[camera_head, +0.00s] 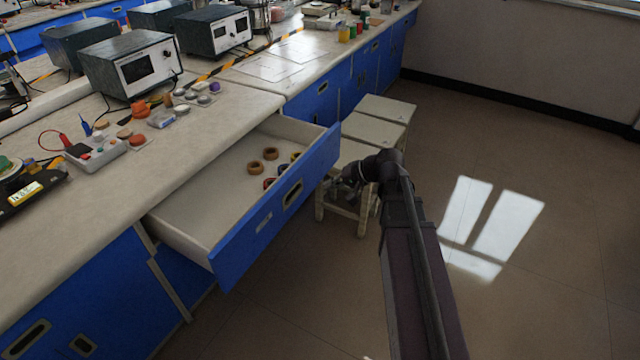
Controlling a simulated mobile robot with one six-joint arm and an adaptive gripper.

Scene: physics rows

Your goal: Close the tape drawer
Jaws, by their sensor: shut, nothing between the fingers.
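The tape drawer (232,262) has a blue front and a pale inside, and it stands pulled well out from under the bench. Several tape rolls (270,153) in brown, red, blue and yellow lie inside near its front. My gripper (347,187) is shut and empty, to the right of the drawer front. It appears apart from the front, though the exact gap is hard to judge. My wrist partly hides the stools behind it.
White stools (386,107) stand on the floor behind and beside my gripper. The benchtop (215,122) above the drawer holds an instrument box (132,66), a small grey device (97,152) and loose parts. Open floor lies to the right.

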